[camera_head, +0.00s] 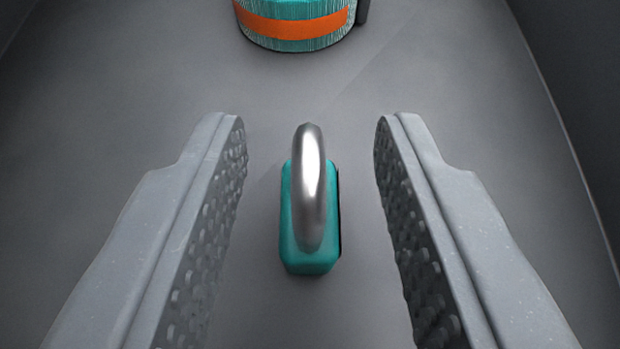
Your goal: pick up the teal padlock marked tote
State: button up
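A teal padlock (297,255) with a shiny silver shackle (311,185) is on the grey floor of the container, seen from above with the shackle toward the camera. No marking on it can be read from here. My gripper (310,135) is open, with one textured grey finger on each side of the padlock. There is a clear gap between the padlock and each finger, so neither touches it.
A teal ribbed round object with an orange band (295,24) stands beyond the padlock at the top, partly cut off. Dark container walls (575,80) rise at the right and upper left. The grey floor (430,90) around is otherwise clear.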

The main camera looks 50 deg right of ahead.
grip_shut()
jog(key=shift+r, duration=0.1)
